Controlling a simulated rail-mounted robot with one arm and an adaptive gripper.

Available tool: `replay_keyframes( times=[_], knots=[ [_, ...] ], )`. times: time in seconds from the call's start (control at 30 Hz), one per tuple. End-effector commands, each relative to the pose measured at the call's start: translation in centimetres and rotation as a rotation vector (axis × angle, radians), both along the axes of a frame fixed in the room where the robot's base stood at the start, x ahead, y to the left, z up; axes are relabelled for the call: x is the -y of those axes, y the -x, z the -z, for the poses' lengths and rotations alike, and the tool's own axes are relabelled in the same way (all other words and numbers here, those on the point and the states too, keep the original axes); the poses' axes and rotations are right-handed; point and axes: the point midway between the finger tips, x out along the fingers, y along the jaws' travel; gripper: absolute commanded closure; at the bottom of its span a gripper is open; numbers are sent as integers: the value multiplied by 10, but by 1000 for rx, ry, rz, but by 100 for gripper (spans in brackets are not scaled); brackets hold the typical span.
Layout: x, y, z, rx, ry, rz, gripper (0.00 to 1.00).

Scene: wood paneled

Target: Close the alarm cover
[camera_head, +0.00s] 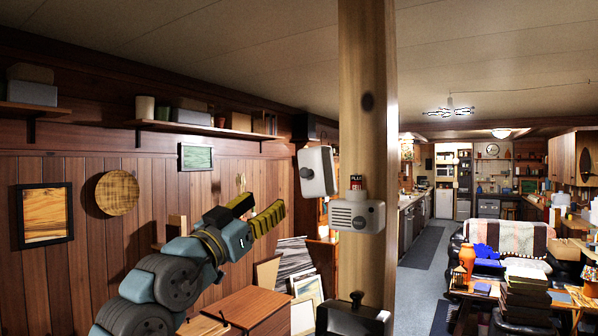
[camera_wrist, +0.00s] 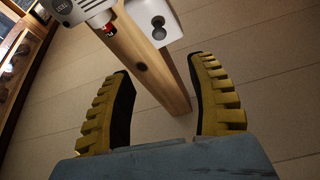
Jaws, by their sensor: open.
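The white alarm box (camera_head: 357,215) is fixed to a wooden post, with a grille on its front. A small red and black part (camera_head: 357,184) stands on top of it; it also shows in the wrist view (camera_wrist: 108,28). The white alarm cover (camera_head: 317,171) stands swung open to the upper left of the box. In the wrist view the cover (camera_wrist: 174,28) is at the top, beyond the fingertips. My gripper (camera_head: 267,203) is open, its yellow-padded fingers left of and a little below the cover, seemingly apart from it. In the wrist view nothing is between the fingers (camera_wrist: 161,67).
The wooden post (camera_head: 368,90) rises to the ceiling. A dark box (camera_head: 352,315) sits low on it. A wooden cabinet (camera_head: 250,307) stands below my arm. A wall shelf (camera_head: 205,129) with boxes is behind. The space between my fingers and the cover looks clear.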

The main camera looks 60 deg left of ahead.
Motion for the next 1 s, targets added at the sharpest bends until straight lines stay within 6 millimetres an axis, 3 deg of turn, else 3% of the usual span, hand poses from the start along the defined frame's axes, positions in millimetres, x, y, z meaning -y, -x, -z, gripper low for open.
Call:
replay_keyframes(
  times=[0.43, 1.0],
  knots=[
    [-30, -58, -29, 0, 3, 2, 42],
    [-60, -112, -56, 3, 0, 0, 42]
  ],
)
